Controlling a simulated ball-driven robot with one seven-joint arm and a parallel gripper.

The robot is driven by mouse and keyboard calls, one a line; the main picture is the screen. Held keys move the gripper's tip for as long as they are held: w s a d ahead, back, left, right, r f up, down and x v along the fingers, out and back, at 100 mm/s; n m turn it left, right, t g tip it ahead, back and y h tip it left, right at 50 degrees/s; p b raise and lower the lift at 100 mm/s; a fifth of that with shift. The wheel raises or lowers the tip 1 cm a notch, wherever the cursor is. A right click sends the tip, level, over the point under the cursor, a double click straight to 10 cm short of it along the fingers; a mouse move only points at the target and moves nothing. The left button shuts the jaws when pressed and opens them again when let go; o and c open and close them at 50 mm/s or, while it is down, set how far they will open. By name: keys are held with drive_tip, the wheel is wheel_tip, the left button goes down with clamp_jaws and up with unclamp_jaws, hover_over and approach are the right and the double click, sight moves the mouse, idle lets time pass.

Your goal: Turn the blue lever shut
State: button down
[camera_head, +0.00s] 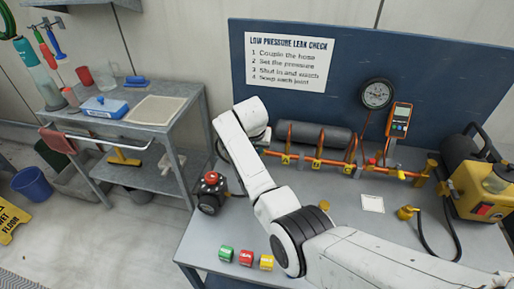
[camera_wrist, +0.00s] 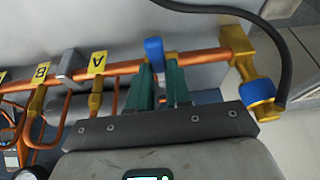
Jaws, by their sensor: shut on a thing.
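In the wrist view, the blue lever (camera_wrist: 153,50) sits at the copper pipe, its rounded blue end showing at the fingertips. My gripper (camera_wrist: 160,70) has its teal fingers closed around the lever, reaching to the pipe. The lever's lower part is hidden between the fingers. In the head view, my arm reaches to the left end of the pipe manifold (camera_head: 322,162), and my wrist hides the gripper and lever there.
A brass fitting with a blue cap (camera_wrist: 257,90) stands right of my fingers, with a black hose (camera_wrist: 285,60) beside it. Yellow tags A (camera_wrist: 98,62) and B (camera_wrist: 41,72) mark the pipe. A black-and-red device (camera_head: 210,190) and small coloured blocks (camera_head: 246,257) stand on the bench.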

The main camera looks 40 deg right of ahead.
drive_tip(key=c, duration=1)
unclamp_jaws()
drive_tip(key=shift+c, duration=0.2)
drive_tip(key=shift+r, duration=0.1)
drive_tip(key=v, duration=1)
drive_tip(key=shift+r+b, duration=0.25)
drive_tip(key=shift+b, duration=0.05)
drive_tip(key=shift+s+a, duration=0.1)
